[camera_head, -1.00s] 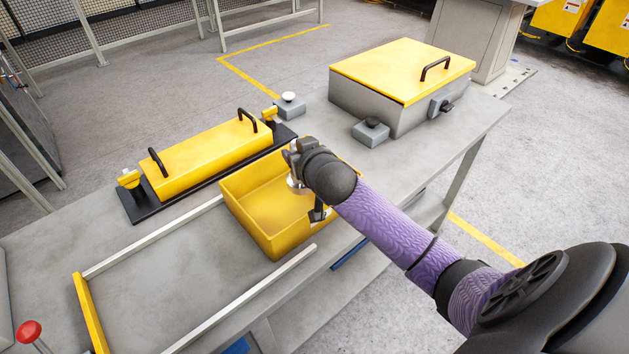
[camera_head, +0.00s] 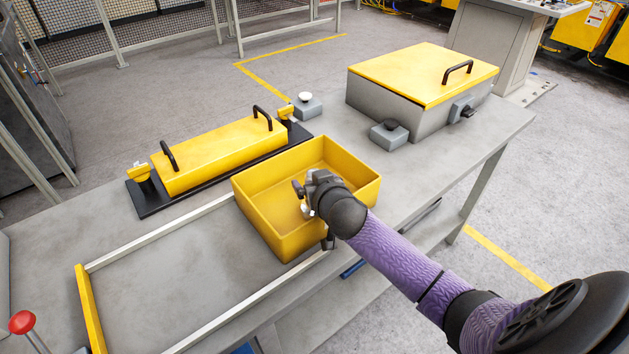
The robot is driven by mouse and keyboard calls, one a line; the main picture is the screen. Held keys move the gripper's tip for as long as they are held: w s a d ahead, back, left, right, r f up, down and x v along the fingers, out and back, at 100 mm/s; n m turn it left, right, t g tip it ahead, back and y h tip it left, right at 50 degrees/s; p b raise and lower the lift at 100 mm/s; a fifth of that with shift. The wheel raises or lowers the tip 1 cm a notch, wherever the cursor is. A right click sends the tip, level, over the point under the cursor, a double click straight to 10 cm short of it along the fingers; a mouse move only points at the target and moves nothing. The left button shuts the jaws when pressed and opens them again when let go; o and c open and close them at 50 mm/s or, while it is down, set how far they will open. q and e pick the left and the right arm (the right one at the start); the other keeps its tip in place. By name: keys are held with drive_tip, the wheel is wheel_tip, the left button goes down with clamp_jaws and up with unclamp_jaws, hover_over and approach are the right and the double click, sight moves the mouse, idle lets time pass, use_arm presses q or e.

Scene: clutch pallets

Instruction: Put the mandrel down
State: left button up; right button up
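My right gripper (camera_head: 308,203) comes in from the right, over the near right part of the open yellow bin (camera_head: 249,220). It points down toward the bin floor, and my wrist hides part of the near wall. A small silvery piece shows at the gripper, too small to tell whether it is the mandrel or part of the gripper. No mandrel can be clearly made out in the bin or on the table. Whether the fingers are open or shut cannot be seen. My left gripper is out of view.
The bin stands on a grey table (camera_head: 185,280) beside a pale rail frame. Behind it is a yellow-covered fixture (camera_head: 219,155) with black handles. A grey box with a yellow lid (camera_head: 420,75) and small button boxes stand farther right. A red knob (camera_head: 22,322) is at lower left.

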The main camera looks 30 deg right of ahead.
drive_tip(key=shift+s+r, duration=0.15)
drive_tip(key=shift+r, duration=0.15)
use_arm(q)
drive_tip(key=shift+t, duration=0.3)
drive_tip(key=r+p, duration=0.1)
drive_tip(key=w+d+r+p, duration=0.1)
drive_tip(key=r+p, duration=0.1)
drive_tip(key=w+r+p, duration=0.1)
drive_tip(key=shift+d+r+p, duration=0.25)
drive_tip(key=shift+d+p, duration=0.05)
use_arm(e)
drive_tip(key=v, duration=1.1)
drive_tip(key=shift+s, duration=0.35)
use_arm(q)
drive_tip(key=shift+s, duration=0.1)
use_arm(e)
drive_tip(key=shift+a, duration=0.1)
